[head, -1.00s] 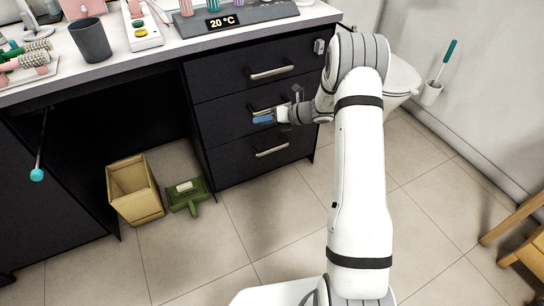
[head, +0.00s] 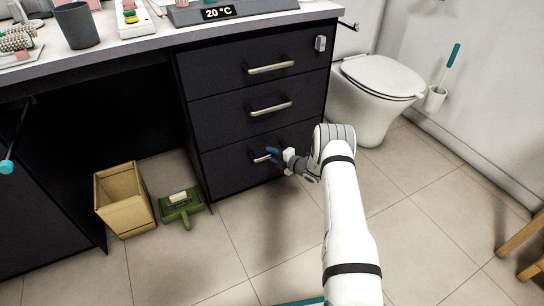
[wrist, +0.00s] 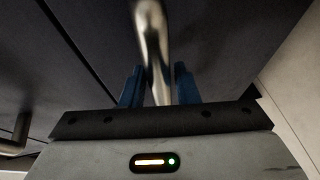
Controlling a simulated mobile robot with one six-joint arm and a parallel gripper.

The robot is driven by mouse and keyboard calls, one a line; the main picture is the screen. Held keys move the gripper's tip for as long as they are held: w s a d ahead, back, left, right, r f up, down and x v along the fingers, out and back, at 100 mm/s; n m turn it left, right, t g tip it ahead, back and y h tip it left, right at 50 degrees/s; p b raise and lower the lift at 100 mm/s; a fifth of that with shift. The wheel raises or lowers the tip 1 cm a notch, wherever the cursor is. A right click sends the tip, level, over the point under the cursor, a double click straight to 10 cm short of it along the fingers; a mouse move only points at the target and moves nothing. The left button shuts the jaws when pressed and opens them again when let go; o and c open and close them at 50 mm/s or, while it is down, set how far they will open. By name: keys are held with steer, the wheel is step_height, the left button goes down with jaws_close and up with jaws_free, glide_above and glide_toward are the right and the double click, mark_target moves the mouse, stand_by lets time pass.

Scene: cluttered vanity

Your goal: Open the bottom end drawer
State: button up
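The bottom end drawer (head: 228,172) is the lowest of three dark drawers stacked at the right end of the vanity. Its front looks flush with the cabinet. Its metal bar handle (head: 260,158) is partly hidden by my gripper (head: 273,155) in the head view. In the wrist view, the handle (wrist: 155,60) runs between the two blue fingers of my gripper (wrist: 158,85). The fingers are apart, one on each side of the bar, with a visible gap on the right side. The gripper is open around the handle.
The middle drawer handle (head: 271,109) and top drawer handle (head: 270,68) are above. A tan bin (head: 125,200) and a green dustpan (head: 182,205) stand on the floor left of the drawers. A toilet (head: 380,90) is to the right. Floor in front is mostly clear.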

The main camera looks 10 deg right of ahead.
steer(key=shift+x, duration=1.1)
steer(key=shift+c, duration=0.2)
jaws_close()
